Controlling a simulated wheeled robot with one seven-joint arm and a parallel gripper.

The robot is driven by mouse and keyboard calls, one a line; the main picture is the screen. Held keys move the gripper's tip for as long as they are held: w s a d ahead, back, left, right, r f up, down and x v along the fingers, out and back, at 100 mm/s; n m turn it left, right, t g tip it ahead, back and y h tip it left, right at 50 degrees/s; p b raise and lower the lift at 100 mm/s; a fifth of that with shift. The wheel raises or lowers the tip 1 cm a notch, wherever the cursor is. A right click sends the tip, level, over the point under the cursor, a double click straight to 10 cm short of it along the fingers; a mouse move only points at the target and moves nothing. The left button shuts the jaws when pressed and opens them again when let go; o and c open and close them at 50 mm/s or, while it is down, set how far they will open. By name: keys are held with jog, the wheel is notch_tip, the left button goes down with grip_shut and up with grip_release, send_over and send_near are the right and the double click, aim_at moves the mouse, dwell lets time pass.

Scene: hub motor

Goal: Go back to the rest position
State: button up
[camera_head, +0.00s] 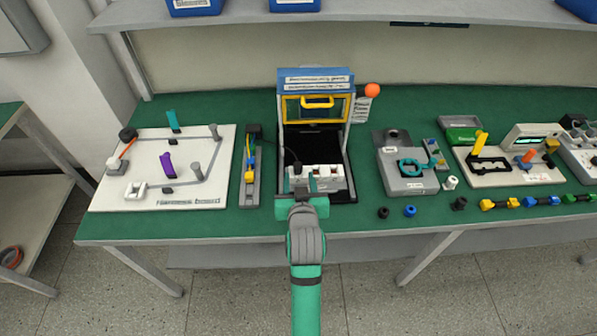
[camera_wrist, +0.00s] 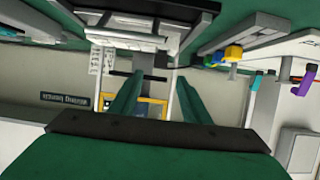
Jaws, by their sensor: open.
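My gripper (camera_head: 304,188) is at the front of the blue and yellow test enclosure (camera_head: 316,78), in the middle of the green table. Its two green fingers (camera_wrist: 156,95) stand apart in the wrist view, with no object clearly between them. A white block-shaped part (camera_head: 325,178) lies at the enclosure's front, right by the fingertips. The fingers partly cover it, and I cannot tell whether they touch it. The enclosure's yellow-handled front is raised, showing a dark interior. My green and grey arm reaches in from the bottom of the head view.
A white board (camera_head: 120,190) with posts and coloured levers is at left. A narrow tool holder (camera_head: 250,180) stands just left of the enclosure. A grey fixture (camera_head: 405,182) and small coloured parts are at right. A shelf (camera_head: 400,12) runs above the table's back.

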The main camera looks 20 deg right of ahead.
jog(key=shift+v, duration=0.95)
jog(key=shift+n+y, duration=0.3)
jog(key=shift+n, duration=0.2)
jog(key=s+a+f, duration=0.1)
jog(key=s+f, duration=0.1)
jog(key=s+a+f, duration=0.2)
jog(key=s, duration=0.1)
jog(key=s+a+f, duration=0.2)
jog(key=f, duration=0.1)
jog(key=shift+s+a, duration=0.2)
jog(key=s+a+y, duration=0.1)
jog(key=s+a, duration=0.2)
jog(key=s, duration=0.6)
jog(key=s+a+n+t+y, duration=0.1)
jog(key=s+a, duration=0.3)
jog(key=s, duration=0.5)
jog(key=s+a+n+t+y, duration=0.1)
jog(key=s+a, duration=0.3)
jog(key=s, duration=0.6)
jog(key=shift+a, duration=0.2)
